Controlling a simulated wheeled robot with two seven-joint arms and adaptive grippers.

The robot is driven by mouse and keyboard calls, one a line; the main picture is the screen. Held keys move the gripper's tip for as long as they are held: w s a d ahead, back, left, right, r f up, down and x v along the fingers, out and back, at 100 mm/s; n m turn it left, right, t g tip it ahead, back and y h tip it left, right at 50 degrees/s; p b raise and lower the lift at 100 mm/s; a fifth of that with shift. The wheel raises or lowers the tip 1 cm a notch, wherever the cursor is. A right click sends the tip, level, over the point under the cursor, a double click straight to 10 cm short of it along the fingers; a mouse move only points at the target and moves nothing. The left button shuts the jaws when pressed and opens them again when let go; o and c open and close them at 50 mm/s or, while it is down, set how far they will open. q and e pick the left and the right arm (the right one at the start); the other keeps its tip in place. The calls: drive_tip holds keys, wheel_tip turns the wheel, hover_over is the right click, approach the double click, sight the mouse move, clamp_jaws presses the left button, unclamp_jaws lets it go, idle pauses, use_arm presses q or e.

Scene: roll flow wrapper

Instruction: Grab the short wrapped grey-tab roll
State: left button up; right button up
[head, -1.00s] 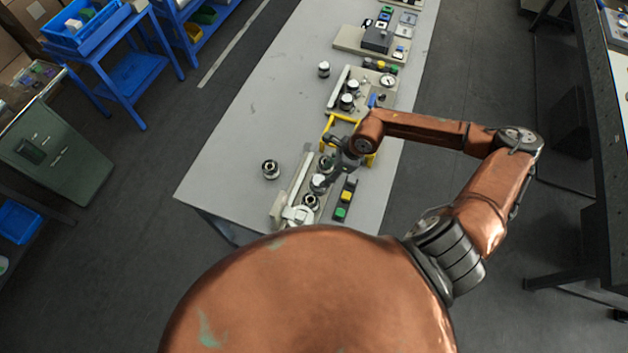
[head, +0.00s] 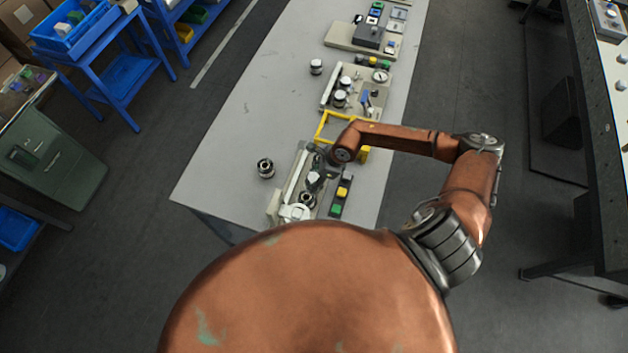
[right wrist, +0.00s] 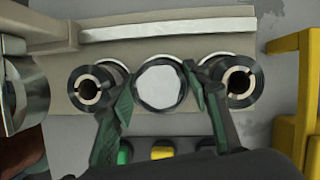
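In the right wrist view a short roll (right wrist: 161,84) with a white round top and dark shiny rim stands in the middle. No grey tab can be made out on it. My right gripper (right wrist: 158,98) is open, with one green-padded finger on each side of this roll; the right finger is close to its rim. Hollow-cored dark rolls stand to the left (right wrist: 92,86) and right (right wrist: 238,82) of it, close to the fingers. In the head view my right gripper (head: 314,178) is low over the near station and partly hidden by my arm. My left gripper is not in view.
A yellow frame (right wrist: 288,90) stands right of the rolls. A metal cylinder (right wrist: 24,95) is at the left. A button strip (head: 341,194) lies beside the station. Loose rolls stand on the table, near (head: 265,168) and far (head: 316,67).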

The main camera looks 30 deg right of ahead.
drive_tip(key=c, duration=1)
drive_tip(key=shift+r, duration=0.1)
